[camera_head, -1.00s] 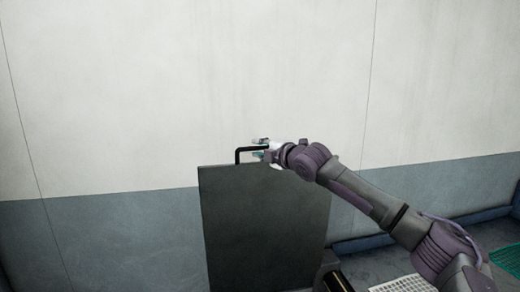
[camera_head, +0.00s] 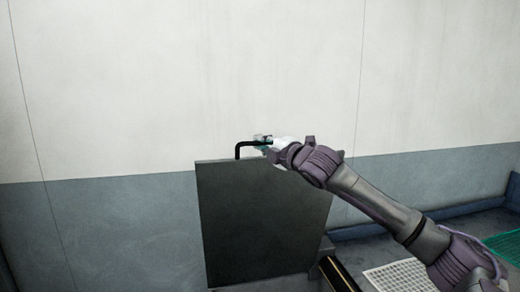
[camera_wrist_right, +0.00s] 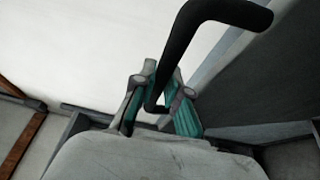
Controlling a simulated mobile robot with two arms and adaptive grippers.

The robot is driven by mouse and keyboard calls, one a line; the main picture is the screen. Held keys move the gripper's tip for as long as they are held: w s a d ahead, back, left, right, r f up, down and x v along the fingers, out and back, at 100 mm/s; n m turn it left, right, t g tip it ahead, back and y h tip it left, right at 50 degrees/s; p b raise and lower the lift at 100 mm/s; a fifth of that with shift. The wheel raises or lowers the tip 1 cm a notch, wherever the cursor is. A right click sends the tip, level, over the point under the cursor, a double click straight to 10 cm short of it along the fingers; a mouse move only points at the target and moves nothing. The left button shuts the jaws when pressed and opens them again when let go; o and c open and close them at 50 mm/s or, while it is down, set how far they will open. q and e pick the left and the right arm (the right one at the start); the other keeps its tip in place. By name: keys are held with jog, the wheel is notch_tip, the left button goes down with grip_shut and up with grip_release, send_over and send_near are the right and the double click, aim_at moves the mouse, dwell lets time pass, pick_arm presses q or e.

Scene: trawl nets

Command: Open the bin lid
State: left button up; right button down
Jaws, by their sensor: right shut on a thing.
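The bin lid (camera_head: 262,222) is a dark grey panel standing raised, close to upright, in the head view. A black bar handle (camera_head: 240,150) sticks up from its top edge. My right gripper (camera_head: 263,142) is at the right end of this handle. In the right wrist view, the two teal-padded fingers of the right gripper (camera_wrist_right: 162,100) are closed around the black handle (camera_wrist_right: 185,40). The fingers partly hide the handle's end. The left gripper is not in view.
A pale wall (camera_head: 180,80) with a blue-grey lower band stands behind the lid. A white grid (camera_head: 400,278) and a green grid (camera_head: 508,248) lie on the floor at the right. A dark box-like part with a yellowish edge (camera_head: 338,274) is at the lid's lower right.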

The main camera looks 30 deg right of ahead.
jog(key=shift+s+a+f, duration=0.15)
jog(key=shift+s+f, duration=0.05)
jog(key=shift+s, duration=0.35)
jog(key=c, duration=1.6)
grip_release()
jog(key=o, duration=0.4)
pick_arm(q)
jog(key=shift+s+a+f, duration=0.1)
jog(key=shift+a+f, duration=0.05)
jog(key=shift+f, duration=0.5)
pick_arm(e)
jog(key=shift+s+d+f, duration=0.1)
jog(key=shift+s+d, duration=0.2)
jog(key=shift+s, duration=1.65)
jog(key=shift+s+d+f, duration=0.15)
jog(key=shift+s+d, duration=0.1)
jog(key=shift+s, duration=1.75)
jog(key=shift+s+d+f, duration=0.1)
jog(key=shift+s+d, duration=0.2)
jog(key=shift+s, duration=1.65)
